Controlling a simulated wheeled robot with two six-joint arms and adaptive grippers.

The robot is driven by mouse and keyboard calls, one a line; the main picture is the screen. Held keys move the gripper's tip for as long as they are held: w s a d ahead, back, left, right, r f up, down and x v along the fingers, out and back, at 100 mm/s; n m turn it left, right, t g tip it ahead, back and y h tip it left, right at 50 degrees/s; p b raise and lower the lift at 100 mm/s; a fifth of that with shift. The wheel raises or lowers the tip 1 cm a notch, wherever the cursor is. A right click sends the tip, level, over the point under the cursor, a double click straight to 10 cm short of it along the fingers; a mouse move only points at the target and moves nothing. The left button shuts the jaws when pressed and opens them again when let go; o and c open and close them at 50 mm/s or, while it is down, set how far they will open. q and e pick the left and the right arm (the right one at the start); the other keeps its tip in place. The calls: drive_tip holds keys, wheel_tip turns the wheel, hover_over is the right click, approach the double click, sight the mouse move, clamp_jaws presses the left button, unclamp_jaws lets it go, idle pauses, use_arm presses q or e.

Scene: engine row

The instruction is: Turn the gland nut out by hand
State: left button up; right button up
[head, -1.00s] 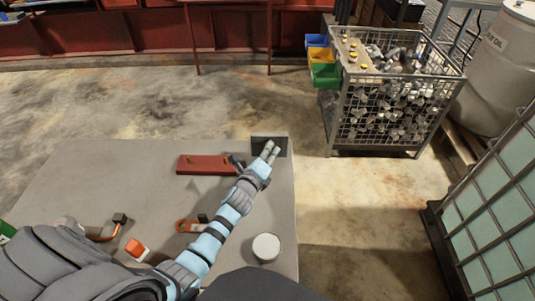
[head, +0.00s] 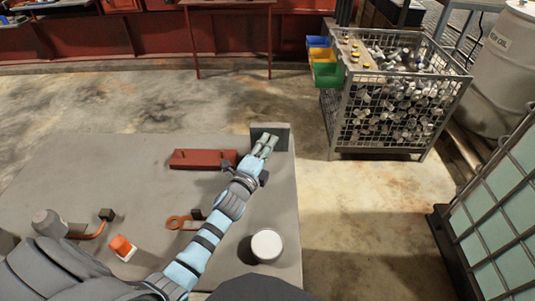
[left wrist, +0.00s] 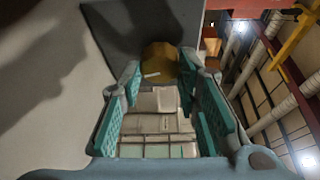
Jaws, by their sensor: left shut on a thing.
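The gland nut (left wrist: 158,60) is a round brass-coloured piece in the left wrist view, in front of a dark upright plate (left wrist: 125,25). My left gripper (left wrist: 160,78) is shut on it, with one teal-padded finger on each side. In the head view, my left gripper (head: 267,145) reaches the dark plate (head: 281,131) at the table's far right corner. The nut is hidden there by the fingers. The nut's threads cannot be made out. My right gripper is not in view.
A wire cage of metal parts (head: 385,115) stands beyond. The table's left part is mostly clear.

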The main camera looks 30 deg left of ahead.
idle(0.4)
use_arm(q)
drive_tip(key=o, duration=1.2)
drive_tip(key=shift+c, duration=0.2)
drive_tip(key=s, duration=1.2)
drive_tip(key=shift+d, duration=0.3)
drive_tip(key=shift+r, duration=0.1)
